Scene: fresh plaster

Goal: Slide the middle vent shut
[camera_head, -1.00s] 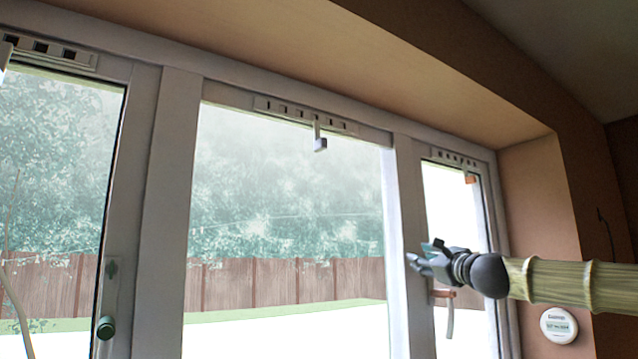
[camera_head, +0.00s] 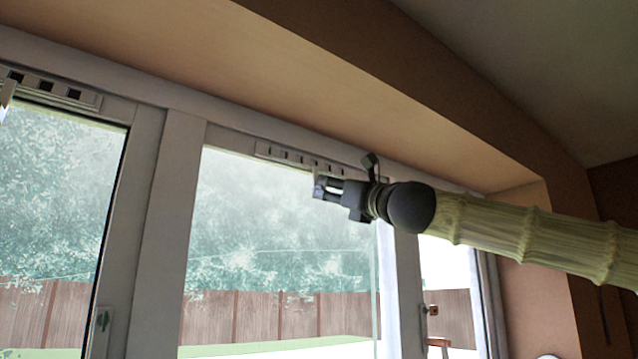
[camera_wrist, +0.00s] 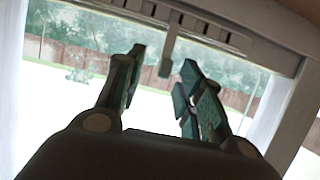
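The middle vent (camera_head: 283,156) is a pale slotted strip along the top of the middle window frame, with dark slots showing. It also crosses the top of the wrist view (camera_wrist: 205,27). Its slider tab (camera_wrist: 167,58) hangs down from the strip with a grey block at its end. My gripper (camera_head: 323,188) is up at the vent and hides its right part in the head view. In the wrist view my gripper (camera_wrist: 163,62) is open, with one finger on each side of the tab in the picture. I cannot tell whether either finger touches it.
The left vent (camera_head: 50,86) shows dark slots at the upper left. The reveal ceiling (camera_head: 300,80) slopes close above my gripper. The window frame post (camera_head: 165,235) stands to the left. The glass (camera_head: 270,220) lies behind the gripper.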

